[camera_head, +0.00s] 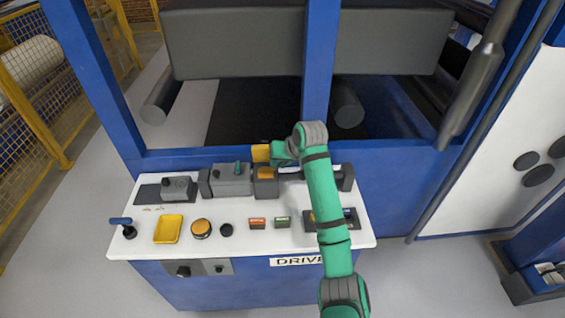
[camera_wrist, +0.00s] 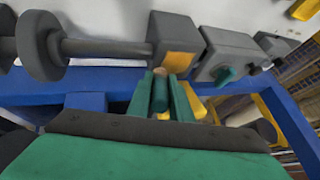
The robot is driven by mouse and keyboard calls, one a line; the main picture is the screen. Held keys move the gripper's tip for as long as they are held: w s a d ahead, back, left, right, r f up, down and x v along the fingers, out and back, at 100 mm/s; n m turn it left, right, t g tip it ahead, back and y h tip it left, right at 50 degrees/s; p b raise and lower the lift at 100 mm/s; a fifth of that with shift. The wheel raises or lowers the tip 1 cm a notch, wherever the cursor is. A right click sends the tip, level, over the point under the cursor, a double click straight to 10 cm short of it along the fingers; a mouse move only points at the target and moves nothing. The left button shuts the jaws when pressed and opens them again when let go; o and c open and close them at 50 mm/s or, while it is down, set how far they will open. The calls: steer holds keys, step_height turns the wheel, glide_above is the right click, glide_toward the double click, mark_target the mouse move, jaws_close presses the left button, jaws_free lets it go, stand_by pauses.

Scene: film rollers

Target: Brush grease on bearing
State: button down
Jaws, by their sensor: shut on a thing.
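My gripper (camera_wrist: 159,84) is shut on a green-handled brush (camera_wrist: 160,94). Its small tan tip shows between the fingers in the wrist view. The bearing is the dark grey block (camera_wrist: 177,40) with a yellow face, at the end of a grey shaft (camera_wrist: 105,48). The tan tip appears close below the block's lower left corner; I cannot tell whether they touch. In the head view my gripper (camera_head: 282,153) is just behind and above the bearing block (camera_head: 266,187). The brush is hard to make out there.
A grey unit (camera_head: 232,183) with a green knob stands left of the bearing. A blue frame (camera_head: 322,70) rises behind.

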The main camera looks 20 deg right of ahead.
steer(key=shift+f, duration=0.55)
steer(key=shift+w+a+r, duration=0.1)
steer(key=shift+w+a, duration=0.15)
steer(key=shift+a, duration=0.6)
steer(key=shift+w+a+r, duration=0.1)
steer(key=shift+w+a, duration=0.15)
steer(key=shift+a, duration=0.55)
steer(key=shift+w+a+f, duration=0.1)
steer(key=shift+w+a, duration=0.15)
steer(key=shift+a, duration=0.6)
steer(key=shift+w+a+f, duration=0.1)
steer(key=shift+w+a, duration=0.1)
steer(key=shift+a, duration=0.6)
steer(key=shift+s+d, duration=0.3)
steer(key=shift+d, duration=0.8)
steer(key=shift+s+d, duration=0.35)
steer(key=shift+d, duration=0.8)
steer(key=shift+s+d, duration=0.3)
steer(key=shift+d, duration=0.8)
steer(key=shift+r, duration=3.05)
